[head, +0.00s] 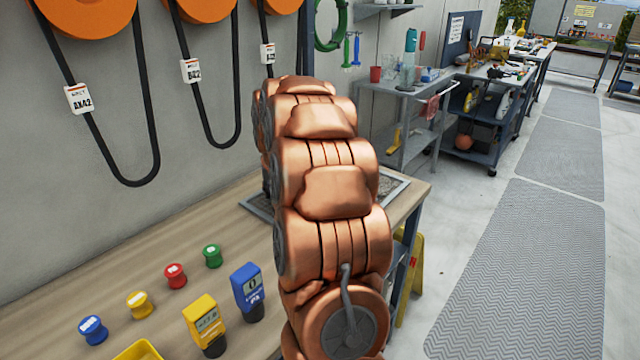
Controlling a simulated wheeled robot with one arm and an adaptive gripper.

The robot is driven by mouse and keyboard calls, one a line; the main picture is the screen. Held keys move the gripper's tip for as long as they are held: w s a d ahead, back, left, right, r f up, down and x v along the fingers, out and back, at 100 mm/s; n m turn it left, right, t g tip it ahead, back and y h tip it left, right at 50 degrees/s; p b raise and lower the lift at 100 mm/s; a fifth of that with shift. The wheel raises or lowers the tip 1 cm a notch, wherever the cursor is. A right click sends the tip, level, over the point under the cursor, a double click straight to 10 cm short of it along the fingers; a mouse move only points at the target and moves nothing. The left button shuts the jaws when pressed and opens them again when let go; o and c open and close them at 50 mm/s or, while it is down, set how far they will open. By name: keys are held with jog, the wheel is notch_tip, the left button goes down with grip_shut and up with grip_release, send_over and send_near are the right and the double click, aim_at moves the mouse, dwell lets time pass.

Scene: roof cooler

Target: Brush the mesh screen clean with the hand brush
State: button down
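A flat piece with a grey frame (397,190) lies on the far right part of the wooden bench, and it looks like the mesh screen. My copper-coloured arm covers its middle, so only its right part and a left corner show. I cannot tell how dirty its surface is. I do not see the hand brush; it may be hidden behind my arm. My gripper is not in view. My arm reaches away over the bench and hides whatever is at its end.
On the near bench (140,255) stand blue, yellow, red (175,275) and green knobs, a yellow meter (205,325), a blue meter (247,290) and a yellow tray (138,351). Orange reels with hanging black cables (153,150) are on the wall. A grey cart (385,90) stands beyond.

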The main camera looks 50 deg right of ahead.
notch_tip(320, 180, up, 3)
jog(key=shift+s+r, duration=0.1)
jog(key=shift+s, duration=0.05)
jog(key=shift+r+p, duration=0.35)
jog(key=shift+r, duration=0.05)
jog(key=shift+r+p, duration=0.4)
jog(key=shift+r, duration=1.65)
